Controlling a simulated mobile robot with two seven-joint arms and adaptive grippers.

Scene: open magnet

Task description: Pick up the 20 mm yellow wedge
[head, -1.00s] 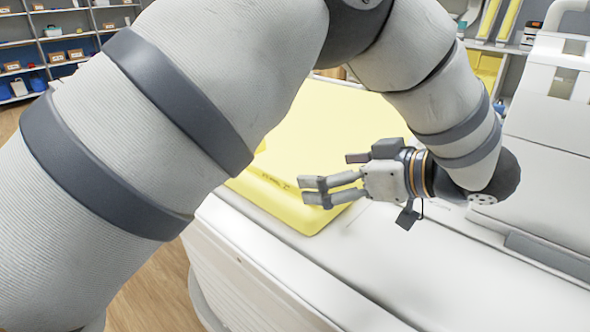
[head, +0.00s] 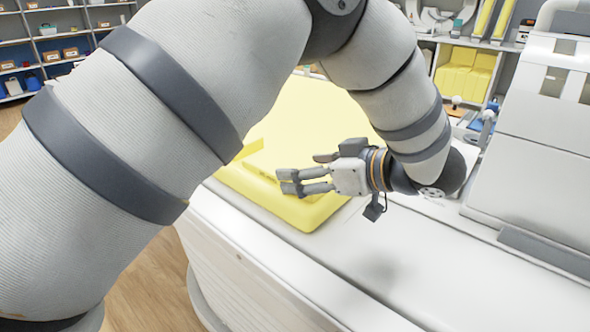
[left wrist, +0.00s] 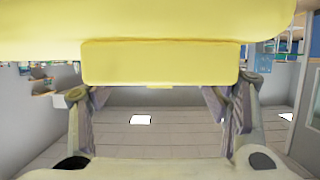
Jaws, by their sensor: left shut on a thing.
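The yellow wedge (head: 250,166) shows in the head view just left of my left gripper (head: 284,182), over a wide yellow pad (head: 310,215). Its colour matches the pad, so its outline is hard to separate. In the left wrist view the fingers of my left gripper (left wrist: 160,92) stand on both sides of a yellow block face (left wrist: 160,62), shut on the wedge. A larger yellow surface fills the top of that view. Part of the wedge is hidden behind the fingers and my arm. My right gripper is not in view.
The yellow pad lies on a long white bed (head: 350,250). A white machine housing (head: 545,130) stands at the right. Shelves (head: 468,75) with more yellow pieces stand behind it. The bed surface right of my gripper is bare.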

